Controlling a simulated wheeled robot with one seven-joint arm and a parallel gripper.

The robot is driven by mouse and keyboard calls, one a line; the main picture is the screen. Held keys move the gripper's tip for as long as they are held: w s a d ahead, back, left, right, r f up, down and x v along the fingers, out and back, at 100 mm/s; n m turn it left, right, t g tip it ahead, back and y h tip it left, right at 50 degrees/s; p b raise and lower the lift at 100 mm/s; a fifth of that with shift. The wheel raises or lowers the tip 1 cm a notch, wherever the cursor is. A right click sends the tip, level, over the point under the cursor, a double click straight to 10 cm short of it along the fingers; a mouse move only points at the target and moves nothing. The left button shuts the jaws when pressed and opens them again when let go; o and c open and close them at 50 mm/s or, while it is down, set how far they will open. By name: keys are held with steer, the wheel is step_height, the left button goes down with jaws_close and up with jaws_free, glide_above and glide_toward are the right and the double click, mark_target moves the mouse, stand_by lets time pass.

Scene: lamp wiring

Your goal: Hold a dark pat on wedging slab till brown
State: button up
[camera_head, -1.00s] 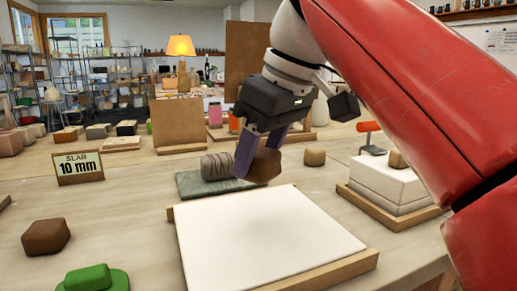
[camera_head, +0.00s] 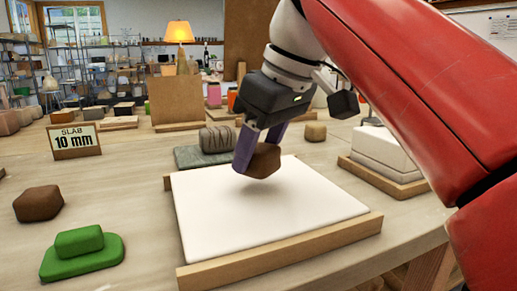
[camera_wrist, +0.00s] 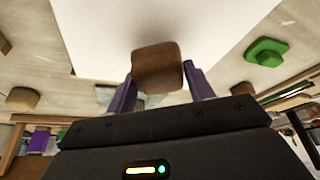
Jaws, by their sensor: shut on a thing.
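My gripper (camera_head: 250,152) has purple fingers and is shut on a brown clay pat (camera_head: 264,161). It holds the pat just above the far part of the white slab (camera_head: 260,215), which lies in a wooden frame. A shadow falls on the slab under the pat; I cannot tell whether they touch. In the wrist view the held pat (camera_wrist: 157,68) sits between both fingers, medium brown, with the white slab behind it. A second, darker brown pat (camera_head: 38,203) lies on the table at the left. A lighter brown pat (camera_head: 315,131) lies behind the slab.
A green block on a green base (camera_head: 82,250) stands left of the slab. A sign reading "SLAB 10 mm" (camera_head: 74,141) stands further back. A grey striped lump (camera_head: 216,138) lies on a dark mat behind the slab. A white block stack (camera_head: 382,152) stands at the right.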

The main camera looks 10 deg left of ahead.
mark_target(259, 146)
steer(key=shift+f, duration=0.1)
steer(key=shift+f+b, duration=1.2)
steer(key=shift+f, duration=0.25)
steer(key=shift+r, duration=0.15)
stand_by(2.7)
step_height(259, 146, up, 7)
steer(key=p, duration=0.7)
